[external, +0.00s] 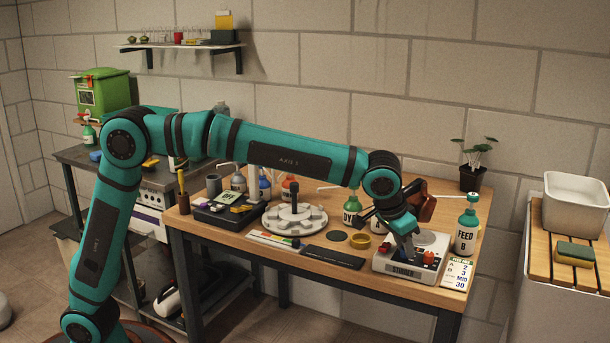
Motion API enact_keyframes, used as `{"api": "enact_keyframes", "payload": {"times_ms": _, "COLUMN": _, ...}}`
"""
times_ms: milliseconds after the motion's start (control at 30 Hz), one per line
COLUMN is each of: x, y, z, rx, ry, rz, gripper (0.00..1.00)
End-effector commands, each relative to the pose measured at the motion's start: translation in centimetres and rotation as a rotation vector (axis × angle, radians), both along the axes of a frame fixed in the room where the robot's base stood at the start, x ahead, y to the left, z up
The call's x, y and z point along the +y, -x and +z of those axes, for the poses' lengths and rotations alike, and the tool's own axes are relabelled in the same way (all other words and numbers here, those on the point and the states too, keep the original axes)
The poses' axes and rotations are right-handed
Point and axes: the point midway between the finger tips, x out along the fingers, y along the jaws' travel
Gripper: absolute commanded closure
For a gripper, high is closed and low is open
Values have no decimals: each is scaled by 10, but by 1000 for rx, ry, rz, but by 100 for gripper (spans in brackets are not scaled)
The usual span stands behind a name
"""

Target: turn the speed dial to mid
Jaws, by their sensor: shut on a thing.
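The stirrer (384,266), a pale box with a round plate on top and a "STIRRER" label, stands at the right front of the wooden bench. My gripper (409,250) reaches down to its front panel and is shut on a control there, which looks like the speed dial. The fingers cover most of the dial, so its pointer and setting cannot be read. A red knob (428,257) shows just right of the fingers. A card (459,273) at the bench's right front edge lists numbers and "MID".
A Feed B bottle (466,232) stands close right of the stirrer. A yellow ring (382,251), a dark flat pad (333,258) and a round sectioned tray (312,222) lie to its left. A potted seedling (472,178) stands at the back right.

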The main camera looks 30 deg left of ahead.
Motion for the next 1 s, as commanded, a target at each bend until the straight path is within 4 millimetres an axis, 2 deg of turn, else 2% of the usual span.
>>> {"api": "enact_keyframes", "payload": {"times_ms": 600, "x": 2, "y": -4, "z": 1, "rx": 0, "ry": 1, "rz": -557, "gripper": 100}}
{"api": "enact_keyframes", "payload": {"times_ms": 1000, "x": 2, "y": -4, "z": 1, "rx": 0, "ry": 2, "rz": -767, "gripper": 100}}
